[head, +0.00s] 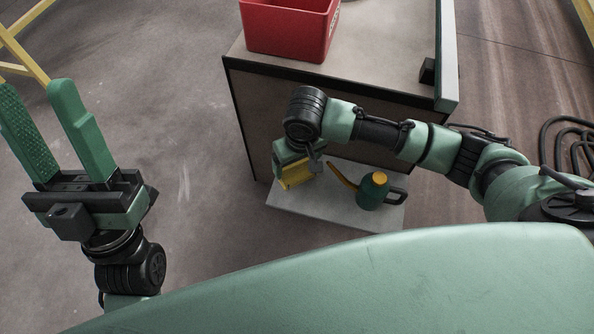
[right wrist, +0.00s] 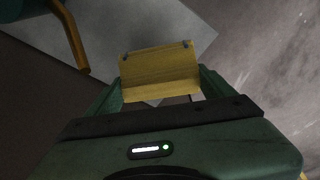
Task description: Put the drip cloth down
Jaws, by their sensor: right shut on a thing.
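The drip cloth is a yellow, folded-looking piece (head: 297,175) below the bent wrist of my right arm in the head view. My right gripper (head: 290,160) is shut on it. In the right wrist view the cloth (right wrist: 160,75) spans between the two green fingers and hangs out beyond them, over the edge of a pale grey slab (right wrist: 185,25). I cannot tell whether the cloth touches the slab. My left gripper (head: 36,92) is open and empty, raised at the left with its fingers pointing up the picture.
A green oil can (head: 372,190) with a yellow spout stands on the low grey slab (head: 385,218), right of the cloth. Behind it is a workbench (head: 375,45) with a red bin (head: 290,28). Black hose coils lie at right.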

